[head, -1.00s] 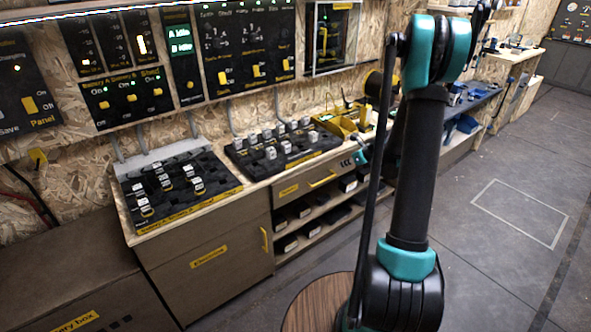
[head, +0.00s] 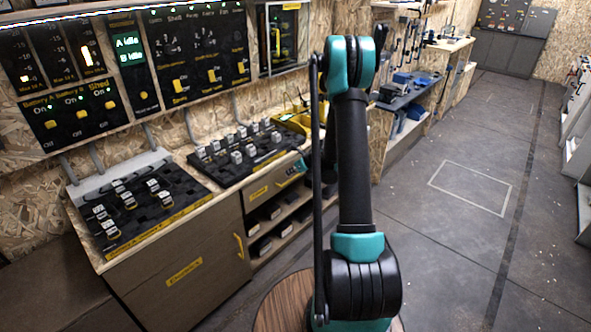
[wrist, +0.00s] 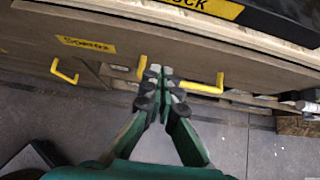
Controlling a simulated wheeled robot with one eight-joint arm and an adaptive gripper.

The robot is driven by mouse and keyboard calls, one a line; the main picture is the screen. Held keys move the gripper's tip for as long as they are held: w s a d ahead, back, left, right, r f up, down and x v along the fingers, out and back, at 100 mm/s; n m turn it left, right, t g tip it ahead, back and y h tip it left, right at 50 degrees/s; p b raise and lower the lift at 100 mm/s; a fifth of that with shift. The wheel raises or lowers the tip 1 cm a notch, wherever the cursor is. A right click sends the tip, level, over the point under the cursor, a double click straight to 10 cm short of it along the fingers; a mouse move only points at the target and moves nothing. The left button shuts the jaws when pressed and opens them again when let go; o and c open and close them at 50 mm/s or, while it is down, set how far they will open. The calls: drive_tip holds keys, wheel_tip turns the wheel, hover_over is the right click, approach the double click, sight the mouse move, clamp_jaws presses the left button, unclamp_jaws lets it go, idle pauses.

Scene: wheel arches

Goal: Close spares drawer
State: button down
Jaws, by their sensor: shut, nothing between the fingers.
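The spares drawer (head: 258,192) is under the worktop in the head view, partly hidden by my arm. In the wrist view its brown front (wrist: 120,50) runs across the top and carries a yellow label reading Spares (wrist: 86,45). A yellow bar handle (wrist: 206,87) shows on both sides of my fingertips. My gripper (wrist: 162,72) is shut and empty, its tips in front of that handle. I cannot tell whether they touch it, nor how far the drawer stands out. In the head view the gripper is hidden behind the arm.
A second yellow handle (wrist: 64,71) is left of my gripper in the wrist view. An Electricity cabinet (head: 185,275) stands left of the drawer. Open shelves (head: 285,222) with dark boxes are below it. The floor to the right (head: 450,240) is clear.

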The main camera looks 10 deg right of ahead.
drive_tip(key=shift+w+a, duration=0.6)
drive_tip(key=shift+w, duration=0.25)
drive_tip(key=shift+w+a, duration=0.55)
drive_tip(key=shift+w, duration=0.25)
